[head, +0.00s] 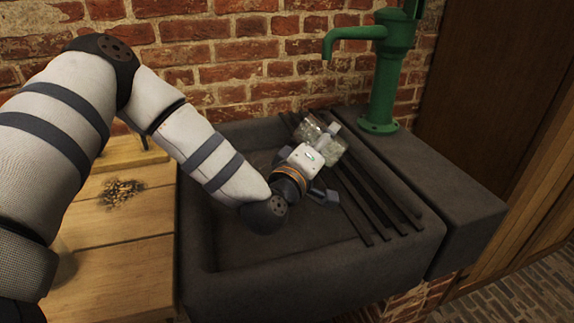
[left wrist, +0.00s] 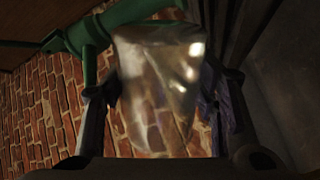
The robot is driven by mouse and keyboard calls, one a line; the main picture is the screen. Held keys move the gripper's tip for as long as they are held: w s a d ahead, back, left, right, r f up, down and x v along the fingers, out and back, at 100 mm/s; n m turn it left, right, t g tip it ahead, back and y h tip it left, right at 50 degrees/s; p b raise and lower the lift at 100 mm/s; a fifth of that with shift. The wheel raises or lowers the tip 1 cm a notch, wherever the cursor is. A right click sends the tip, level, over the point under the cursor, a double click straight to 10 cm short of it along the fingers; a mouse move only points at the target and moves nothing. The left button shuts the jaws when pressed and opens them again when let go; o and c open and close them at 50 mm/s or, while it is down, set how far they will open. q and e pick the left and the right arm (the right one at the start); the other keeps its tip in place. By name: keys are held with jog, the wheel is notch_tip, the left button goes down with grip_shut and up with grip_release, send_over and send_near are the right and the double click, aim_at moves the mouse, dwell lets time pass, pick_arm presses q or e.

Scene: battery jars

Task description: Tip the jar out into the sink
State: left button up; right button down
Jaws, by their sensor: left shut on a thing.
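The clear glass jar (head: 323,140) is over the stone sink (head: 310,268), near the dark bars across its right part. My left gripper (head: 328,158) reaches into the sink area from the left and is shut on the jar. In the head view the jar looks tilted over on its side. In the left wrist view the jar (left wrist: 160,90) sits between the two dark fingers of my left gripper (left wrist: 158,108). I cannot tell whether anything is inside it. Part of the jar is hidden behind my gripper. My right gripper is not in view.
A green pump tap (head: 383,75) stands on the ledge behind the sink, close to the jar. Dark bars (head: 385,205) span the sink's right side. A wooden counter (head: 120,215) with a dark scorched patch lies left. A brick wall (head: 240,60) is behind.

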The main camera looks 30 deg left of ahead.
pick_arm(q)
jog(key=shift+r, duration=0.4)
jog(key=shift+f+n, duration=0.4)
jog(key=shift+f, duration=0.25)
jog(key=shift+r, duration=0.7)
jog(key=shift+f+n+b, duration=0.3)
jog(key=shift+f+b, duration=0.1)
jog(key=shift+f, duration=0.25)
jog(key=shift+a+r, duration=0.1)
jog(key=shift+r, duration=0.25)
jog(key=shift+f, duration=0.4)
jog(key=shift+n, duration=0.3)
jog(key=shift+a+r, duration=0.2)
jog(key=shift+r, duration=0.1)
jog(key=shift+a+f+n+b, duration=0.15)
jog(key=shift+f+n+b, duration=0.25)
jog(key=shift+f, duration=0.05)
jog(key=shift+a+r, duration=0.2)
jog(key=shift+a, duration=0.05)
jog(key=shift+f+n, duration=0.1)
jog(key=shift+n, duration=0.3)
jog(key=shift+d, duration=0.1)
jog(key=shift+d+r, duration=0.2)
jog(key=shift+d, duration=0.1)
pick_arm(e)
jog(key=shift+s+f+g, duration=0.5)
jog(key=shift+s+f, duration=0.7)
